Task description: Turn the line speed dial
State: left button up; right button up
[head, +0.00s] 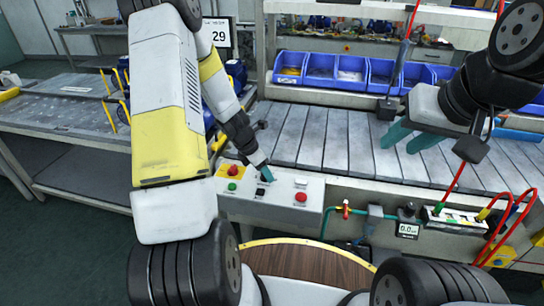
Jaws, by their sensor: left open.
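The grey control box (284,207) stands at the front edge of the line. It carries a red stop button on a yellow patch (232,170), a green button (232,186), a small black part (260,191) and a red button (300,197). I cannot make out the speed dial clearly; my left gripper covers part of the box top. My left gripper (265,173) points down at the box with teal fingertips, open, at or just above its top; contact cannot be told. My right gripper (409,138) hangs over the slatted conveyor, teal fingers apart and empty.
A screen (219,34) at the back reads 29. Blue bins (352,72) stand behind the conveyor (325,135). Right of the box are a teal pipe with a red valve (345,208), a small 0.0 display (408,229) and red hoses (505,222).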

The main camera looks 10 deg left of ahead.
pick_arm(q)
jog(key=shift+c, duration=0.4)
grip_shut()
